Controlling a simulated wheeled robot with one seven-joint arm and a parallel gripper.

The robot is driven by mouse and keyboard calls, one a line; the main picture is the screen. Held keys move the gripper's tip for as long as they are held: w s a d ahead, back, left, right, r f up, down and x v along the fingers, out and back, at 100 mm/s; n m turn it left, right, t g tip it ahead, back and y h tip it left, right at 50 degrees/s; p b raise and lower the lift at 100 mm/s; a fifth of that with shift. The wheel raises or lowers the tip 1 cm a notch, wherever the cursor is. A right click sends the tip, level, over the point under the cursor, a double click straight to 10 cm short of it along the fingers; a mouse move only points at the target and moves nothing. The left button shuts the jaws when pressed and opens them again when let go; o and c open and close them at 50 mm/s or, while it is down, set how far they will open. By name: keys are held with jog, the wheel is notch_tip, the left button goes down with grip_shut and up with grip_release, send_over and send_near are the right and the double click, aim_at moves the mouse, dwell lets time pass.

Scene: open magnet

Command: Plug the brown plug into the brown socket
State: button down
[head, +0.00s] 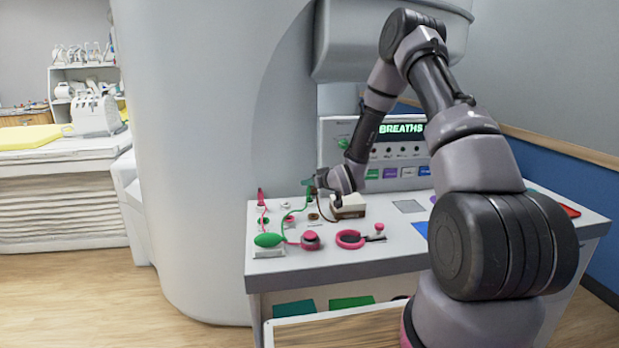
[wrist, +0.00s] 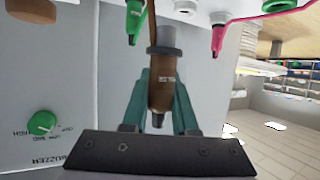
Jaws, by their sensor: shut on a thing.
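The brown plug (wrist: 161,95) is upright in the wrist view, held between the teal fingers of my gripper (wrist: 160,105). It has a grey collar and a brown cord at its upper end. In the head view my gripper (head: 316,184) is above the left part of the table; the plug is too small to make out there. A small brown ring, which looks like the brown socket (head: 313,217), lies on the tabletop below my gripper.
A green plug (wrist: 134,20) and a pink plug (wrist: 218,38) hang near the held plug. A white box (head: 347,204), a green bulb (head: 268,240) and a pink cuff (head: 350,240) crowd the table (head: 390,253). The console (head: 399,152) stands behind.

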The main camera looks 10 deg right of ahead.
jog(key=shift+f, duration=2.9)
jog(key=shift+f, duration=1.4)
jog(key=c, duration=0.6)
grip_release()
